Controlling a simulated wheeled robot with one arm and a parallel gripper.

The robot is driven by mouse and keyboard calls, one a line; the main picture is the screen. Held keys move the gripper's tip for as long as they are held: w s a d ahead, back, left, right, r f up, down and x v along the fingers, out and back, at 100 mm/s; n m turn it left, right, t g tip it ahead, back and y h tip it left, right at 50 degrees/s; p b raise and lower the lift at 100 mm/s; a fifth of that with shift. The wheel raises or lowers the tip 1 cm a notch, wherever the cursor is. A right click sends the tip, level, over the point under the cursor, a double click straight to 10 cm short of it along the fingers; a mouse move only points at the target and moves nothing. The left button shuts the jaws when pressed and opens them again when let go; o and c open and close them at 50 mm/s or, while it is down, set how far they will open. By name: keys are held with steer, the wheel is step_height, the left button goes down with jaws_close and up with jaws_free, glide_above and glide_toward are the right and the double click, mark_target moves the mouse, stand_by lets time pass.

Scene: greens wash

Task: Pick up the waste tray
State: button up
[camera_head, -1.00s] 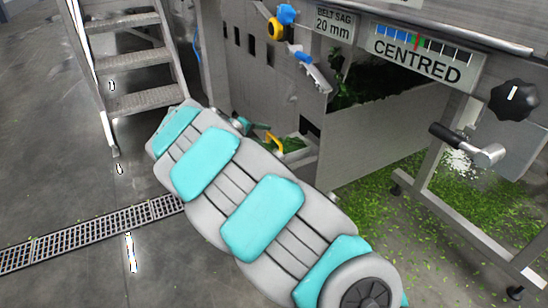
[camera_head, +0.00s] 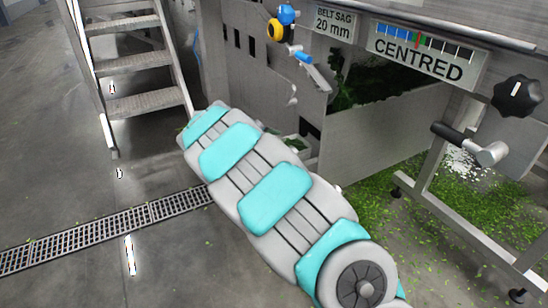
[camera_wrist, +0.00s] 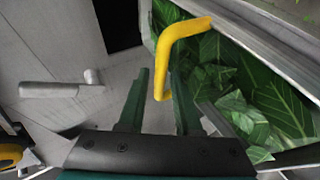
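The waste tray (camera_wrist: 268,44) is a grey metal tray filled with green leaves, at the right of the wrist view. A bent yellow handle (camera_wrist: 182,36) sticks out from it. My gripper (camera_wrist: 160,74) is open, its two dark green fingers apart, with the lower part of the handle between them in this view. I cannot tell whether a finger touches it. In the head view my arm hides the gripper and the handle, and only a small part of the tray (camera_head: 304,153) shows past the arm, low in the machine.
A grey lever (camera_wrist: 48,90) shows at the left of the wrist view. In the head view, metal steps (camera_head: 132,62) stand at the left and a machine panel (camera_head: 375,128) at the right. Leaf scraps lie under the machine. Open floor with a drain grate (camera_head: 110,228) lies at the left.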

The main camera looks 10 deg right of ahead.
jaws_close()
stand_by(1.1)
